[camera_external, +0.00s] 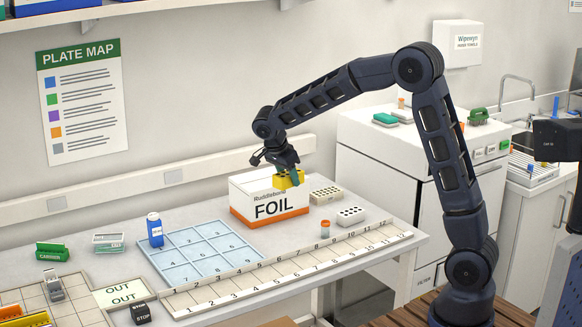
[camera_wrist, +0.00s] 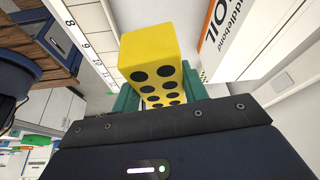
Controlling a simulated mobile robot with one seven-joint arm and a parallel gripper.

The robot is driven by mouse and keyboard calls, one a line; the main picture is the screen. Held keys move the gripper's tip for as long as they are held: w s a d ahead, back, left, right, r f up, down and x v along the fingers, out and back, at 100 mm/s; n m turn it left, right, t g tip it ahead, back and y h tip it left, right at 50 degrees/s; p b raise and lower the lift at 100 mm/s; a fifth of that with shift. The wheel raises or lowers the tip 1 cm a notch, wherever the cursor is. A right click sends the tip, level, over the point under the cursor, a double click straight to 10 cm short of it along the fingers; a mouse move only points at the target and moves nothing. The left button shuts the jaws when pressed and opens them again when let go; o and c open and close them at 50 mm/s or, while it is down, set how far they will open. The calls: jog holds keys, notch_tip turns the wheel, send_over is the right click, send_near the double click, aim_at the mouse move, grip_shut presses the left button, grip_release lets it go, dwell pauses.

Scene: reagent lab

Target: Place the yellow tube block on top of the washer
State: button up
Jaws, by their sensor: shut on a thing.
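The yellow tube block (camera_external: 289,180) has dark round holes. It shows large in the wrist view (camera_wrist: 148,55). My gripper (camera_external: 285,168) is shut on it, with the teal fingers (camera_wrist: 160,95) on either side. In the external view the block overlaps the upper edge of the FOIL box; I cannot tell whether they touch. The washer, a white cabinet (camera_external: 372,150) right of the bench, stands behind my arm. Part of its front is hidden by my arm links.
The FOIL box (camera_external: 268,210) stands on the bench, and its side fills the wrist view's upper right. The washer's top holds a teal-topped item (camera_external: 385,119), an orange-capped bottle and a green rack (camera_external: 478,116), with bare room between.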

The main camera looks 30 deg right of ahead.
jog(key=w+d+r+n+t, duration=0.1)
jog(key=w+d+r, duration=0.1)
jog(key=d, duration=0.4)
jog(key=w+d+r+n, duration=0.2)
jog(key=w+d+r, duration=0.1)
jog(key=d, duration=0.3)
notch_tip(320, 180, up, 20)
jog(key=n+t+y, duration=0.3)
jog(key=n+y, duration=0.1)
jog(key=n, duration=0.8)
send_over(417, 138)
jog(key=s, duration=0.1)
jog(key=f, duration=1.9)
jog(key=shift+s+a+f, duration=0.1)
jog(key=shift+s+f, duration=0.05)
jog(key=shift+s, duration=0.05)
jog(key=shift+f, duration=0.1)
jog(key=o, duration=1.1)
jog(key=shift+c, duration=0.2)
